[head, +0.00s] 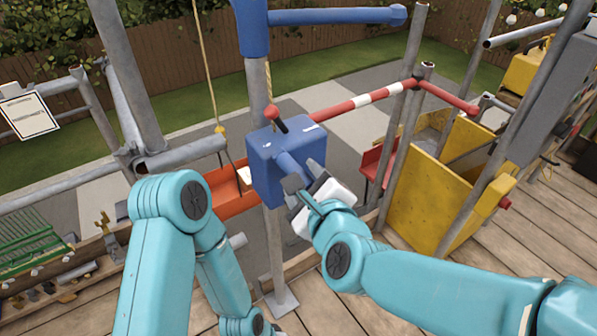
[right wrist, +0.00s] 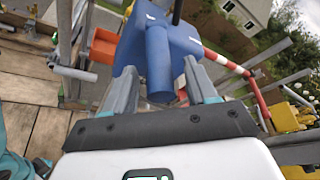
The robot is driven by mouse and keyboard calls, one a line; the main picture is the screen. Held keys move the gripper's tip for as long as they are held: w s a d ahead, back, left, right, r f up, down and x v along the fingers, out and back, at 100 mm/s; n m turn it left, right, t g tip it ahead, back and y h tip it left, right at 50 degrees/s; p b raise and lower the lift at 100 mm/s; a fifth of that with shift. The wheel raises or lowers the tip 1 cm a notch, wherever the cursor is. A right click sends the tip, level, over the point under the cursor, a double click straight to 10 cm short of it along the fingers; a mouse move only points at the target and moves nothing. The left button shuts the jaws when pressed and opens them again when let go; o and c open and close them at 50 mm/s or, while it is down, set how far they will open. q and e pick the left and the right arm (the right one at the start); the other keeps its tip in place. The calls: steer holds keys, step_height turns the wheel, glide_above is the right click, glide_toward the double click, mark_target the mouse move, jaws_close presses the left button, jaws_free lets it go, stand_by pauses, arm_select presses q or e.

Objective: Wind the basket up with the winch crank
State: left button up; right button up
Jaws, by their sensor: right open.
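The blue winch (head: 270,165) is fixed to a grey upright pole; a short blue cylinder sticks out of its face. A crank grip with a red end and black shaft (head: 279,124) shows at its top. The orange basket (head: 226,198) hangs low on a rope, left of and behind the winch. My right gripper (head: 303,178) is open at the blue cylinder. In the right wrist view the winch (right wrist: 150,45) and its cylinder lie between the spread fingers (right wrist: 160,72); contact cannot be told. My left arm is in the foreground, but its gripper is out of sight.
A red-and-white barrier pole (head: 365,98) runs behind the winch. Yellow panels (head: 425,205) and scaffold tubes stand to the right. A green rack (head: 30,238) and a tray of tools are at the left. A blue boom (head: 335,16) is overhead.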

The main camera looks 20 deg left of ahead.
steer(key=shift+x, duration=1.3)
jaws_close()
steer(key=shift+w+d+r+b, duration=0.1)
steer(key=shift+w+b, duration=0.1)
steer(key=shift+b, duration=0.5)
steer(key=shift+w+r, duration=0.1)
steer(key=shift+r, duration=0.1)
steer(key=shift+w+d+r, duration=0.1)
steer(key=shift+d+r, duration=0.05)
jaws_free()
